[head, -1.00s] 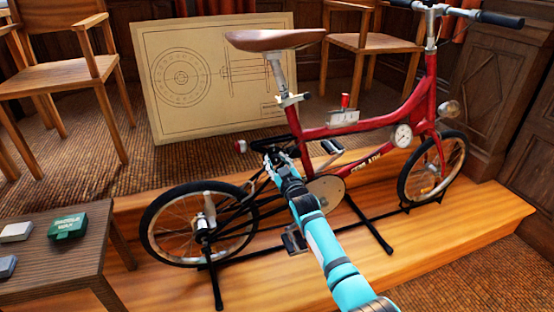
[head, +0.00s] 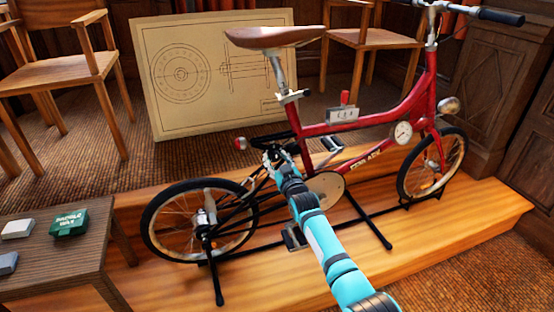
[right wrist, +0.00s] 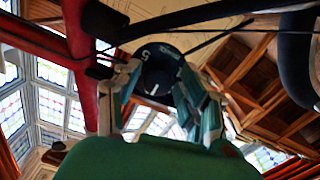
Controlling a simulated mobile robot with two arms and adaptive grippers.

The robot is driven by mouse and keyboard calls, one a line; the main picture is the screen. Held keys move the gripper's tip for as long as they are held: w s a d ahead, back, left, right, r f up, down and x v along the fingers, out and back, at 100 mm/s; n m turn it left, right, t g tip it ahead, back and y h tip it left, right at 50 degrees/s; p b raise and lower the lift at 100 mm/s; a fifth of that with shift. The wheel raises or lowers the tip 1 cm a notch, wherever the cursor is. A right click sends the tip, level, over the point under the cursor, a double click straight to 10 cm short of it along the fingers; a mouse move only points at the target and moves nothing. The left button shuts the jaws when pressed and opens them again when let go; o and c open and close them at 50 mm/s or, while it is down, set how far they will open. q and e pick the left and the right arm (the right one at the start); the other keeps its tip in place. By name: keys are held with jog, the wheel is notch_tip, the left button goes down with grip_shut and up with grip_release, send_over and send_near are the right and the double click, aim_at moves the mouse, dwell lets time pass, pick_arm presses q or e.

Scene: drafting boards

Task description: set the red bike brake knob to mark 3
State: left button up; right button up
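The red bike (head: 395,103) stands on a low wooden platform. The dark round brake knob (right wrist: 158,82) shows in the right wrist view, with a white pointer line on its face and a "5" on the dial around it. My right gripper (head: 272,150) is at the bike's rear frame below the saddle and hides the knob in the head view. In the right wrist view its teal fingers (right wrist: 161,88) stand apart, one on each side of the knob. I cannot tell whether they touch it. Which mark the pointer meets is too small to read. My left gripper is out of view.
A grey box with a red lever (head: 343,110) and a round gauge (head: 402,132) sit on the bike frame. A side table (head: 60,262) with a green box (head: 69,222) stands at left. A drawing board (head: 215,70) leans behind.

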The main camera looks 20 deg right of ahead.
jog(key=shift+o, duration=0.7)
jog(key=shift+r, duration=0.15)
jog(key=s, duration=1.2)
jog(key=shift+d, duration=0.2)
